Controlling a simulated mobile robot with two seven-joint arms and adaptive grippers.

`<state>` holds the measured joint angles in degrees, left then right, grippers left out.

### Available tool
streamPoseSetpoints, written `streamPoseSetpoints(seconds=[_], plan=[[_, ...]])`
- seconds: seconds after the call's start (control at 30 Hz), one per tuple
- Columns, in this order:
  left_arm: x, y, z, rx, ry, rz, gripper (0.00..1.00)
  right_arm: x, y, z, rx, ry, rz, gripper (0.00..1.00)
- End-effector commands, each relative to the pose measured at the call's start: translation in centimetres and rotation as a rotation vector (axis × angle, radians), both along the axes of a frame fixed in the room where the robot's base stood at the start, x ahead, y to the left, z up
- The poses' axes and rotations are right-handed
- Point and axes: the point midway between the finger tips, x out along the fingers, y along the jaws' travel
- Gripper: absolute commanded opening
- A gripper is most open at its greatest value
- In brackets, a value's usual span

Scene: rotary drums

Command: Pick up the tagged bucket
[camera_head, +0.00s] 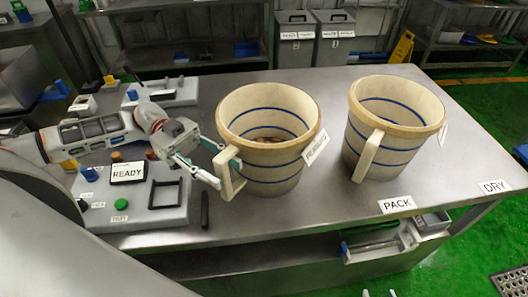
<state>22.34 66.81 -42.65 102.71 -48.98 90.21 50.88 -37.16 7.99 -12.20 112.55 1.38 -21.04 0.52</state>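Two cream buckets with blue bands stand upright on the metal table. The left bucket (268,178) has a white tag (316,147) with dark lettering on its right side, too small to read surely. The right bucket (385,150) also has a white tag (442,134), seen nearly edge-on. My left gripper (225,172) is at the left bucket's handle (231,182), with its teal fingers on either side of it. Whether they press on it I cannot tell. Just the fingertips of my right gripper (378,293) show at the bottom edge, apart and empty.
The steel table (320,235) has PACK (396,204) and DRY (493,186) labels, with free room at right. A control panel (140,205) with a READY screen lies at left. Grey bins (297,42) and a yellow floor sign (403,47) stand behind.

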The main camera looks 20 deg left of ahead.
Motion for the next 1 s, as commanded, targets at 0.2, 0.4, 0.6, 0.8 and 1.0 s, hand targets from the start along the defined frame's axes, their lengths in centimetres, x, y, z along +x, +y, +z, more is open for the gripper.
streamPoseSetpoints(seconds=[0.2, 0.4, 0.6, 0.8, 1.0], plan=[[-0.1, -0.5, -0.1, 0.000, 0.000, 0.001, 0.35, 0.0, 0.0, 0.1, -0.001, 0.000, 0.001, 0.40], [-0.1, -0.5, -0.1, 0.000, 0.000, 0.001, 0.06, -0.1, -0.1, 0.0, -0.002, 0.003, 0.000, 0.40], [0.0, -0.5, 0.1, -0.004, -0.006, 0.001, 0.00, -0.1, -0.1, -0.1, -0.002, 0.005, 0.000, 0.40], [0.0, -0.5, 0.2, -0.003, -0.005, 0.001, 0.00, -0.1, -0.1, -0.1, -0.002, 0.005, 0.000, 0.40], [0.0, -0.5, 1.5, -0.003, -0.008, 0.000, 0.00, -0.1, -0.1, -0.1, -0.002, 0.005, 0.000, 0.40]])
